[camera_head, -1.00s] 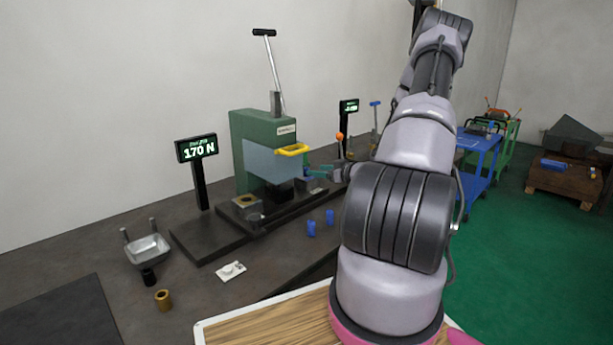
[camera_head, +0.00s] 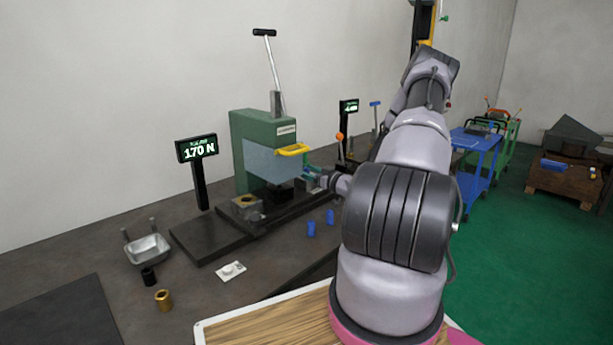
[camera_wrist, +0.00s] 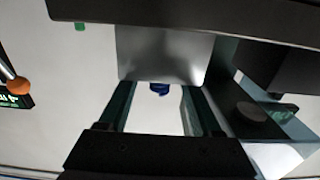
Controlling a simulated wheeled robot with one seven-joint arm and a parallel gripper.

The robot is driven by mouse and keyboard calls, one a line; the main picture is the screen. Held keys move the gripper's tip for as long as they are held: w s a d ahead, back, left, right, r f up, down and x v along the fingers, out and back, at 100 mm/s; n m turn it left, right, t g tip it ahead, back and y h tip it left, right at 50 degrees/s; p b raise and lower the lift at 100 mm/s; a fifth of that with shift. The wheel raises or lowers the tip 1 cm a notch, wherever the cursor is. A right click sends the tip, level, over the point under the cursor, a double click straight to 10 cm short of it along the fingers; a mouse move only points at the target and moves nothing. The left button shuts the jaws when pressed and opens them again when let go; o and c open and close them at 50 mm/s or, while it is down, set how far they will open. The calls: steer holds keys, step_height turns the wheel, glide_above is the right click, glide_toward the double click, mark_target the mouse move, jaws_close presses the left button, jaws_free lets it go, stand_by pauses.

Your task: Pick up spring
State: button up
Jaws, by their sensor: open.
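A small blue piece (camera_wrist: 159,88), which may be the spring, shows between my fingertips in the wrist view, partly hidden behind a pale grey panel. Its coils cannot be made out. My gripper (camera_wrist: 161,100) is open, with one teal finger on each side of the piece and a gap visible on both sides. In the head view my gripper (camera_head: 314,178) is at the right side of the green press (camera_head: 262,150), beside its yellow handle (camera_head: 292,149). Two blue cylinders (camera_head: 311,229) (camera_head: 330,216) stand on the bench; whether they are springs is unclear.
A display reading 170 N (camera_head: 197,148) stands left of the press. A metal tray (camera_head: 147,249), a black cup (camera_head: 148,276), a brass bushing (camera_head: 163,299) and a white plate (camera_head: 231,271) lie on the bench. The front middle of the bench is fairly clear.

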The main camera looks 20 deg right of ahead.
steer(key=x, duration=0.3)
steer(key=shift+w, duration=0.2)
steer(key=shift+a, duration=0.1)
jaws_close()
steer(key=shift+r, duration=0.1)
